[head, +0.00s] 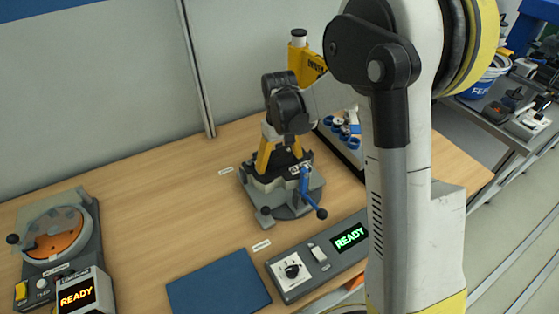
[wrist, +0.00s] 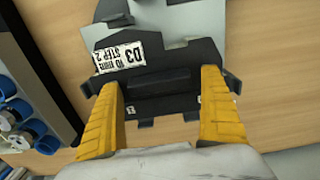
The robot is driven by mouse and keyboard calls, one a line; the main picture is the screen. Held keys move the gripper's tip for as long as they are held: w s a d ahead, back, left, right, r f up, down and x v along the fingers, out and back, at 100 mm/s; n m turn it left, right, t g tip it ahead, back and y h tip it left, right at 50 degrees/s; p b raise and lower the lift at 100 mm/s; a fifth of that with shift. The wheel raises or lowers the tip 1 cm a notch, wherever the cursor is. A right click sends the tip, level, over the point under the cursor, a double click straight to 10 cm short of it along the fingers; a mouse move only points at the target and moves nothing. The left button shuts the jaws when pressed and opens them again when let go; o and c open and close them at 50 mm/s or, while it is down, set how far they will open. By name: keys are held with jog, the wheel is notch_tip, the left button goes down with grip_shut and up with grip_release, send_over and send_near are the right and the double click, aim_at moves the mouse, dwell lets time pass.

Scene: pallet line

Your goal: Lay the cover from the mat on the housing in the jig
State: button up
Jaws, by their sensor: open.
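My gripper (head: 280,157) is over the jig (head: 295,207), its yellow fingers pointing down. In the wrist view my gripper (wrist: 160,80) is open, with one finger on each side of a black part (wrist: 158,82) that has a raised bar across it. This part looks like the cover, lying in the jig; I cannot tell whether the fingers touch it. A white label reading D3, STEP 2 is beside the bar. The housing cannot be told apart below it. The blue mat (head: 218,284) at the front is bare.
A control box with a green READY display (head: 349,237) stands right of the mat. A blue lever (head: 306,184) sticks out of the jig. A round orange fixture (head: 58,240) is at left. A bin of blue rings (wrist: 25,125) stands beside the jig. Bare wood lies left of the jig.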

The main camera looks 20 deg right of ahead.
notch_tip(320, 180, up, 12)
jog(key=p, duration=0.4)
jog(key=s+r+m+t, duration=0.1)
jog(key=s+r+t, duration=0.2)
jog(key=s+r, duration=0.6)
jog(key=s+f+m+t, duration=0.1)
jog(key=s+t, duration=0.3)
jog(key=s, duration=0.8)
jog(key=shift+f, duration=0.15)
jog(key=shift+c, duration=0.2)
